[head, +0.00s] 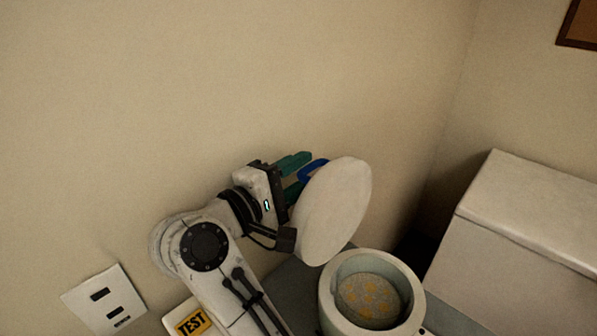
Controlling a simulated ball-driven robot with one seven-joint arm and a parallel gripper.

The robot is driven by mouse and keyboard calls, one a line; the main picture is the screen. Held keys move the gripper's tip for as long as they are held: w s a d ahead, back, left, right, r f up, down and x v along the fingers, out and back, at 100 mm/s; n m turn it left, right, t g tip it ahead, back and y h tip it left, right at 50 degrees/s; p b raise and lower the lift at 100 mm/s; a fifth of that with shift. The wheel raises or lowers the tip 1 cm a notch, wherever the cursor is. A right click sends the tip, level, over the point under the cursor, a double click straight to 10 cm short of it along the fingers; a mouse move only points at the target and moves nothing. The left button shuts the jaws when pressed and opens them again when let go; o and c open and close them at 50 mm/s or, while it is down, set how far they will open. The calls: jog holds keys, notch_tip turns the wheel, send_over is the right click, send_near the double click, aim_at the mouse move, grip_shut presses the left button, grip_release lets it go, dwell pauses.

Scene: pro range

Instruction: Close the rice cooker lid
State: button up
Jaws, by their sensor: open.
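The rice cooker (331,294) is a round, pale pot at the lower right of centre in the head view, with grey and yellowish contents showing inside. Its lid (338,212) is a pale oval disc, raised and standing tilted above the back left of the pot. My gripper (308,170) has green fingers and is open. It is at the back left side of the lid, which partly hides the fingers. I cannot tell whether the fingers touch the lid. A small blue part (312,171) shows between the fingers and the lid's upper edge.
A large pale box-like object (515,235) stands to the right of the cooker, with a dark gap between. A bare beige wall (200,80) rises behind. A wall plate with dark slots (105,300) is at lower left. A framed board (580,25) hangs at upper right.

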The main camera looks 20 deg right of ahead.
jog(key=shift+c, duration=0.4)
jog(key=shift+r, duration=0.1)
grip_shut()
jog(key=shift+s+m+b, duration=0.1)
jog(key=shift+m+b, duration=0.2)
jog(key=shift+b, duration=0.5)
